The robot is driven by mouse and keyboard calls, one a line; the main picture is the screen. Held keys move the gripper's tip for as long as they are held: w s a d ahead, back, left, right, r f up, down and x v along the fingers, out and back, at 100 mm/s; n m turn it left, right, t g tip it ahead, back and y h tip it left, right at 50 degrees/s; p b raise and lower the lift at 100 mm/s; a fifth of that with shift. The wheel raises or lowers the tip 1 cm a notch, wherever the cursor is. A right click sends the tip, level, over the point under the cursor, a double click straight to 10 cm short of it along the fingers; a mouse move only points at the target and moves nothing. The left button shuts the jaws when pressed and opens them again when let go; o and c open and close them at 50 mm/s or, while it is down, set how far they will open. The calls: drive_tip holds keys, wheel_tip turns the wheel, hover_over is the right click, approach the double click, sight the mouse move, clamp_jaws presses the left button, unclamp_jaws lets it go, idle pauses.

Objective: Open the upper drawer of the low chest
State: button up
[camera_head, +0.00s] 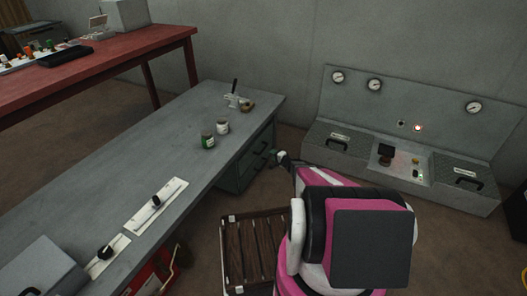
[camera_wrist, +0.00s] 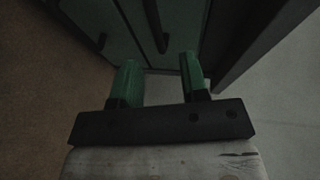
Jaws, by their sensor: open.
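The low chest (camera_head: 245,168) is dark green and stands under the far end of the grey workbench. Its front carries dark bar handles, one above the other. In the wrist view the picture is turned, with the floor at left and the bench top at right. There the upper drawer's handle (camera_wrist: 156,28) is ahead of the gap between my fingers. The lower handle (camera_wrist: 101,41) is further left. My gripper (camera_wrist: 159,68) is open and empty, its green fingers apart and short of the handle. In the head view my gripper (camera_head: 282,158) is just right of the chest front. The upper drawer looks closed.
The grey workbench (camera_head: 110,185) overhangs the chest and holds jars (camera_head: 208,139) and small tools. A slatted wooden crate (camera_head: 252,250) stands on the floor beside my arm. A gauge console (camera_head: 400,150) stands along the wall at right. Some floor shows between chest and console.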

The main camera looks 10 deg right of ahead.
sight(264, 149)
drive_tip(key=x, duration=0.7)
drive_tip(key=d+x, duration=0.1)
drive_tip(key=x, duration=0.3)
drive_tip(key=shift+w+f, duration=0.2)
drive_tip(key=shift+f, duration=0.1)
clamp_jaws()
